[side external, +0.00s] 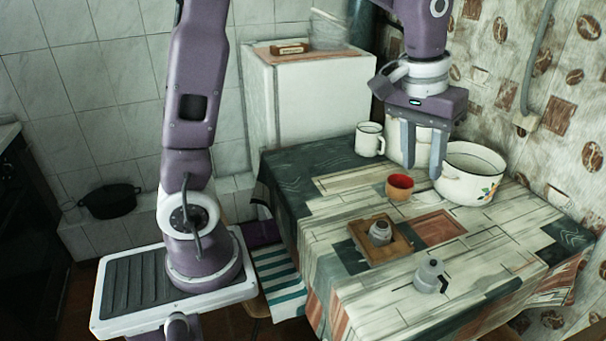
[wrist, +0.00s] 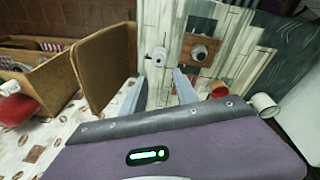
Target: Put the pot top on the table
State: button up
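A small grey metal pot part with a dark handle, apparently the pot top (side external: 429,276), stands on the table (side external: 480,262) near its front edge. It also shows in the wrist view (wrist: 158,58), beyond the fingers. Another grey metal pot part (side external: 380,232) sits in a square wooden tray (side external: 403,243) beside it; it shows in the wrist view (wrist: 199,51) too. My gripper (side external: 422,170) is open and empty above the back of the table, well apart from both parts. In the wrist view its fingers (wrist: 163,88) are spread with nothing between them.
A white enamel pot (side external: 470,176) with a flower print is close to my gripper's right. A white vessel is partly hidden behind the fingers. An orange cup (side external: 399,187) and a white mug (side external: 369,140) stand to the left. The table's front right is clear.

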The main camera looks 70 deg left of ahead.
jog(key=s+r+m+t, duration=0.1)
jog(key=s+m+t, duration=0.2)
jog(key=s, duration=1.9)
jog(key=shift+a+r+m, duration=0.35)
jog(key=shift+r+m, duration=0.05)
jog(key=shift+m, duration=0.1)
